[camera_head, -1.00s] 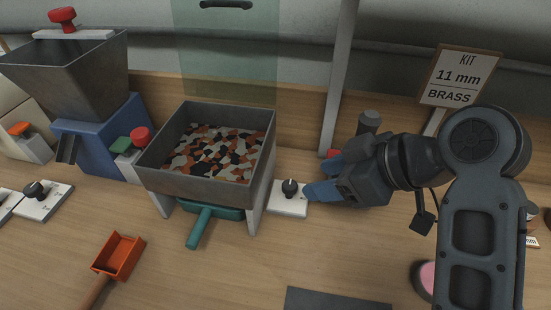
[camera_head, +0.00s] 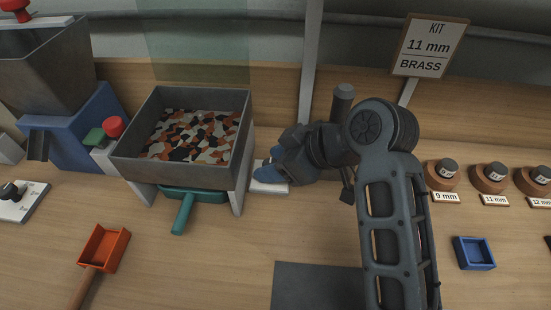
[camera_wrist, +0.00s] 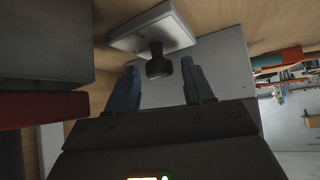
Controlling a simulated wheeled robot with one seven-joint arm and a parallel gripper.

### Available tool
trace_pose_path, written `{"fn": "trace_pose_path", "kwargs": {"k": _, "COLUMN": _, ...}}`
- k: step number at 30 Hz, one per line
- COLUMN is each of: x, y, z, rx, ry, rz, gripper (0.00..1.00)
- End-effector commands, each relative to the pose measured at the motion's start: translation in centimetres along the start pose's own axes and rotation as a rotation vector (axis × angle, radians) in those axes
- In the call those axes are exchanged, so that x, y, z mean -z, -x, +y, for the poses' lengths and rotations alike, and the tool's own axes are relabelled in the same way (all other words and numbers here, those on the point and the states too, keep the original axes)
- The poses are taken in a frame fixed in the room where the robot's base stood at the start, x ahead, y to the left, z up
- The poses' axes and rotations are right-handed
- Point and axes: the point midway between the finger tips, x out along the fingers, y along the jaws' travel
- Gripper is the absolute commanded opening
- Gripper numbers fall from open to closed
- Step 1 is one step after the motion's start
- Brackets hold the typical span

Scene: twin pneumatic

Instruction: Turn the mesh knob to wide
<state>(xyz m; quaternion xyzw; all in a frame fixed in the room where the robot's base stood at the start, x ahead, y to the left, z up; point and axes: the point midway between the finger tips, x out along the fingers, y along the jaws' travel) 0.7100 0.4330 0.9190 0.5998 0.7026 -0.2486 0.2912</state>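The mesh knob (camera_wrist: 159,66) is a dark round knob on a white plate (camera_wrist: 152,33). In the wrist view it lies between my two blue fingertips, with a visible gap on each side. In the head view my gripper (camera_head: 266,172) hides the knob, and only part of the white plate (camera_head: 268,188) shows, right of the sieve box. My gripper is open around the knob and does not visibly touch it. The knob's pointer and the plate's markings are not readable.
The grey sieve box (camera_head: 130,172) of mixed chips stands close left of my gripper, with a teal handle (camera_head: 183,213) in front. Another knob plate (camera_head: 22,205) lies far left. An orange scoop (camera_head: 105,248), a blue tray (camera_head: 474,254) and a kit sign (camera_head: 430,46) are farther off.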

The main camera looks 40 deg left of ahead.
Motion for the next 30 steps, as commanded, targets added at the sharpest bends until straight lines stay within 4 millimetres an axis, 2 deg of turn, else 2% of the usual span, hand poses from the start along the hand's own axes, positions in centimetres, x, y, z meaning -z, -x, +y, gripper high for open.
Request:
{"fn": "trace_pose_path", "kwargs": {"k": 2, "x": 0.00, "y": 0.01, "z": 0.00, "rx": 0.000, "ry": 0.000, "rz": 0.000, "gripper": 0.44}}
{"fn": "trace_pose_path", "kwargs": {"k": 15, "x": 0.00, "y": 0.04, "z": 0.00, "rx": 0.000, "ry": 0.000, "rz": 0.000, "gripper": 0.01}}
{"fn": "trace_pose_path", "kwargs": {"k": 23, "x": 0.04, "y": 0.10, "z": -0.08, "rx": -0.017, "ry": -0.017, "rz": -0.001, "gripper": 0.01}}
{"fn": "trace_pose_path", "kwargs": {"k": 30, "x": 0.22, "y": 0.22, "z": -0.31, "rx": -0.097, "ry": -0.100, "rz": 0.000, "gripper": 0.01}}
